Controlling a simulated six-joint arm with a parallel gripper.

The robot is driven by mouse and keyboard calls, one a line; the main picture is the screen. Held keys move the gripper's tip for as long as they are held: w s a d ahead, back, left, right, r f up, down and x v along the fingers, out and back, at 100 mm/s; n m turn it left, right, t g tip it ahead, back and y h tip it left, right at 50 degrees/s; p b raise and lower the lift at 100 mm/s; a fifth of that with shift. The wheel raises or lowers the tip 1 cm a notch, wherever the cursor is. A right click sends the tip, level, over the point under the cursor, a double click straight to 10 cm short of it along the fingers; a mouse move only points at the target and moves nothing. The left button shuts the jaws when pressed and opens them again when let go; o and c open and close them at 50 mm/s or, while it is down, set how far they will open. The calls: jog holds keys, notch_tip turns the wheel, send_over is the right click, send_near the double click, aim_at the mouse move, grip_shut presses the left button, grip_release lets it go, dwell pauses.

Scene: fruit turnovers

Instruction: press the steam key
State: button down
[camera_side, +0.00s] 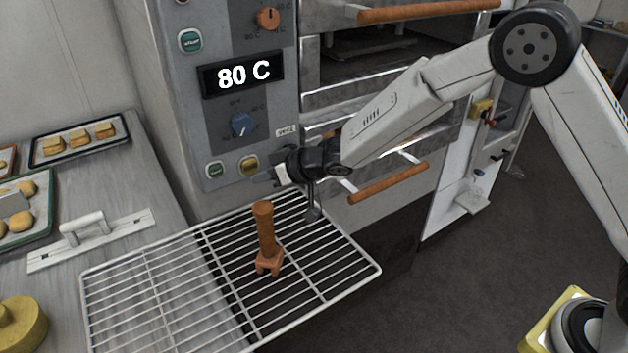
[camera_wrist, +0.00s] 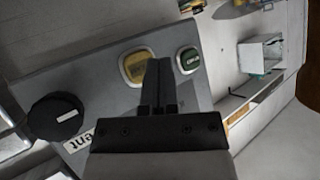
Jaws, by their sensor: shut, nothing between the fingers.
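The oven control panel (camera_side: 215,135) carries a yellow key (camera_side: 248,166) and a green key (camera_side: 215,170) along its lower edge. Another green key (camera_side: 190,41) sits higher up. The lettering on the keys is too small to read surely, so I cannot tell which is the steam key. My gripper (camera_side: 273,176) is shut and empty, close to the right of the yellow key in the side view. In the wrist view my fingertips (camera_wrist: 160,64) lie between the yellow key (camera_wrist: 134,66) and a green key (camera_wrist: 188,60), overlapping the yellow key's edge. Contact cannot be told.
An 80 C display (camera_side: 240,74), an orange knob (camera_side: 267,18) and a blue knob (camera_side: 242,124) are on the panel. Oven handles (camera_side: 388,184) jut out at right. Below, a wooden tool (camera_side: 265,232) stands on a wire rack (camera_side: 160,283). A pastry tray (camera_side: 79,142) lies left.

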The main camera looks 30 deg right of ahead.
aim_at(245, 172)
jog(key=shift+w, duration=0.8)
jog(key=shift+w, duration=0.8)
dwell(2.6)
jog(key=shift+s, duration=0.85)
dwell(0.4)
jog(key=s, duration=0.5)
dwell(0.5)
dwell(0.5)
